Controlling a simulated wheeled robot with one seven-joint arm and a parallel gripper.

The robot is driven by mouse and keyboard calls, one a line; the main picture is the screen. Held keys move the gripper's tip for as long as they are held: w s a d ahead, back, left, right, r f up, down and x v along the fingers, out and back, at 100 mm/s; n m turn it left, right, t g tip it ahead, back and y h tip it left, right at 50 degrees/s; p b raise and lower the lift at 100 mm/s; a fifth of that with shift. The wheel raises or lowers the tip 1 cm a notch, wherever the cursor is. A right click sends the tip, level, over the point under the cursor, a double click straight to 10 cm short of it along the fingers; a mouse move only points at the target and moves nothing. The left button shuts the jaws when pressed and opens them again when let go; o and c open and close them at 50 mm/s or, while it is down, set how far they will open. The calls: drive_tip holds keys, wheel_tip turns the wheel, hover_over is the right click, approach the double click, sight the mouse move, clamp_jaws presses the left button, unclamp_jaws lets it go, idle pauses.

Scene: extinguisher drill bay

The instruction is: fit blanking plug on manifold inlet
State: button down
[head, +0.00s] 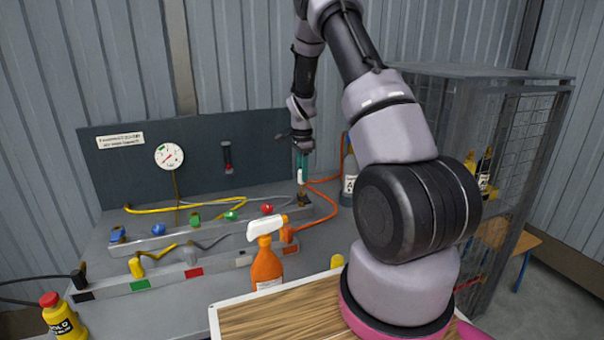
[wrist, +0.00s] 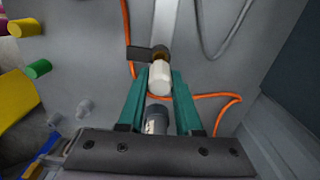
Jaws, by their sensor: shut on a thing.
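My gripper (head: 302,163) points down with its teal fingers over the right end of the rear manifold bar (head: 165,243). In the wrist view my gripper (wrist: 160,85) is shut on a white plug (wrist: 161,75). The white plug also shows below the fingers in the head view (head: 301,176). A brass inlet (wrist: 160,52) at the bar's end lies just beyond the plug, and it shows below the plug in the head view (head: 303,199). I cannot tell whether plug and inlet touch. A dark grey cylinder (wrist: 156,118) sits between the fingers, nearer the palm.
Orange hose (head: 322,215) runs close beside the inlet. An orange spray bottle (head: 267,266) stands in front of the bars, and a blue-grey bottle (head: 349,185) stands to the right. A back panel with a gauge (head: 169,156) rises behind. Coloured fittings line both bars.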

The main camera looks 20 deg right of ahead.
drive_tip(key=shift+f, duration=0.15)
drive_tip(key=shift+f, duration=1)
drive_tip(key=shift+f, duration=0.85)
idle(1.1)
drive_tip(key=c, duration=0.5)
unclamp_jaws()
drive_tip(key=shift+r, duration=0.1)
